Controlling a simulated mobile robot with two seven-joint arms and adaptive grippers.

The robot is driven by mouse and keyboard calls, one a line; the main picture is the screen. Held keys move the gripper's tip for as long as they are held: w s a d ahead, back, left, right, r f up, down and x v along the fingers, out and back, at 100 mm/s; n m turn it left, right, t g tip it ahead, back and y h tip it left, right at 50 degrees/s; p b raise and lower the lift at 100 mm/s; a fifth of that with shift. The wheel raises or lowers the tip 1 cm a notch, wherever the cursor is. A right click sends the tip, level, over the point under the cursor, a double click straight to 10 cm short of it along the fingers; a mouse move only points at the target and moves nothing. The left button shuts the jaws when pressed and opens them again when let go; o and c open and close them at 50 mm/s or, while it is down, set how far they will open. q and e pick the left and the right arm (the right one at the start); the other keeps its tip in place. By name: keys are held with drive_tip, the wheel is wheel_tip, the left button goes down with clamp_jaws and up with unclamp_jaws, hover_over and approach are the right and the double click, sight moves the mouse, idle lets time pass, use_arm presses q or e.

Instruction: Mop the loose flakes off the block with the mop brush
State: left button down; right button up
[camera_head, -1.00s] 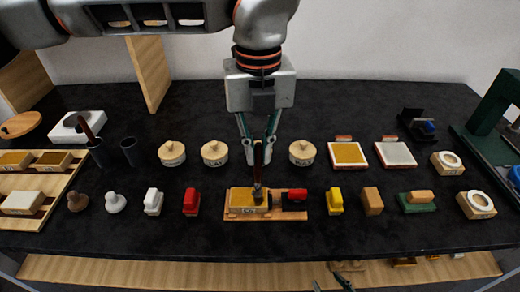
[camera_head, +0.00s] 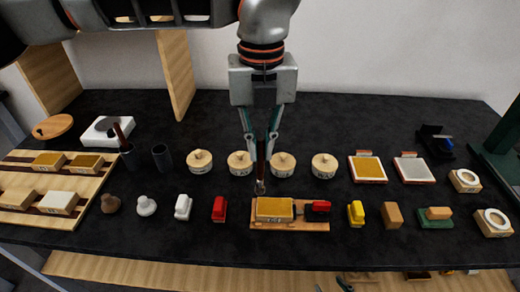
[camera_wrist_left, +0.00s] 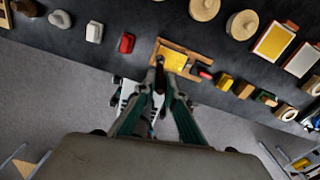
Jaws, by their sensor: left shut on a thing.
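The block (camera_head: 275,208) has a gold top and a pale front. It sits in a wooden tray (camera_head: 289,226) on the dark table; loose flakes are too small to make out. My left gripper (camera_head: 261,140) is shut on the mop brush (camera_head: 261,172), whose dark brown handle points up and whose tip points down. Contact cannot be told. My right gripper (camera_head: 332,286) shows only two fingertips, apart, at the bottom edge.
A red and black tool (camera_head: 318,208) lies close to the block's right. Lidded wooden pots (camera_head: 240,163) stand behind. A red stamp (camera_head: 219,209) stands left and a yellow one (camera_head: 356,213) right. Dark cups (camera_head: 162,157) stand back left. Narrow bare table separates the rows.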

use_arm(q)
wheel_tip(320, 180, up, 3)
drive_tip(key=shift+r+p, duration=0.2)
drive_tip(key=shift+p, duration=0.65)
drive_tip(key=shift+r, duration=0.1)
use_arm(e)
drive_tip(key=r, duration=0.1)
drive_tip(key=w+r, duration=0.1)
drive_tip(key=r, duration=0.1)
drive_tip(key=shift+a, duration=0.2)
drive_tip(key=shift+s+f, duration=0.15)
drive_tip(key=shift+f, duration=0.05)
